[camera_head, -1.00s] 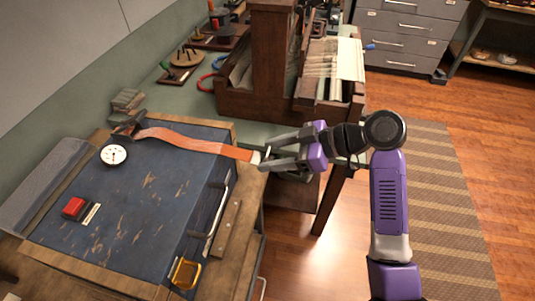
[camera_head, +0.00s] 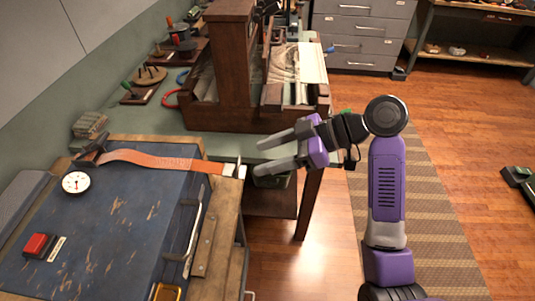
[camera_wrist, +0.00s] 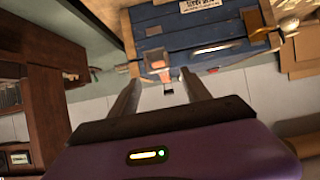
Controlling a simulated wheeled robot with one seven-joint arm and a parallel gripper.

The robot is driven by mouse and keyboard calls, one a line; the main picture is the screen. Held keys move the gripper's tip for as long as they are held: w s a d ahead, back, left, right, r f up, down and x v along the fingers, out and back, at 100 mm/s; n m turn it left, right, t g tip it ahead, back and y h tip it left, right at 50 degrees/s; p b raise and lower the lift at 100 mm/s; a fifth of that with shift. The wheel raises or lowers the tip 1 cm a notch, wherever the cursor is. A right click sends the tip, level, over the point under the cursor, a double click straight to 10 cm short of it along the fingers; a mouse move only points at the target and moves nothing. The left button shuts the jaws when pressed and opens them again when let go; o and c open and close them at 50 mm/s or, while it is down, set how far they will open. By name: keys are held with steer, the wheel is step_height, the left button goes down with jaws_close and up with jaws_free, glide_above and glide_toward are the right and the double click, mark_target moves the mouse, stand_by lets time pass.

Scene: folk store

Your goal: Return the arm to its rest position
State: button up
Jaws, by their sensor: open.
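My gripper (camera_head: 262,158) is open and empty. It hangs in the air just right of the free end of an orange strap (camera_head: 165,159), and I cannot tell from this angle how far apart they are. The strap lies across the top of a worn blue chest (camera_head: 125,215) and its tip sticks out past the edge. In the wrist view the two fingers (camera_wrist: 162,95) are spread wide, with the strap's end (camera_wrist: 158,68) beyond them, against the blue chest. My purple arm is bent at the elbow on the right.
A wooden loom (camera_head: 255,75) stands on the green bench behind the gripper. A dial gauge (camera_head: 76,183) and a red button (camera_head: 38,245) are on the chest. Grey drawers (camera_head: 360,35) stand at the back.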

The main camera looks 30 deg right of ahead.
stand_by(0.3)
steer(key=w+d+r+m+t+h, duration=0.1)
steer(key=w+d+m+t+h, duration=0.6)
steer(key=m, duration=0.3)
steer(key=s+a+f+h, duration=0.1)
steer(key=s+a+f, duration=0.1)
steer(key=s, duration=1.1)
steer(key=s+a+f+h, duration=0.1)
steer(key=s+a+f, duration=0.2)
steer(key=s, duration=1)
steer(key=s+a+f, duration=0.3)
steer(key=s+a, duration=0.1)
steer(key=s, duration=0.9)
steer(key=shift+s+a+m+t+h, duration=0.3)
steer(key=shift+a+m+h, duration=0.1)
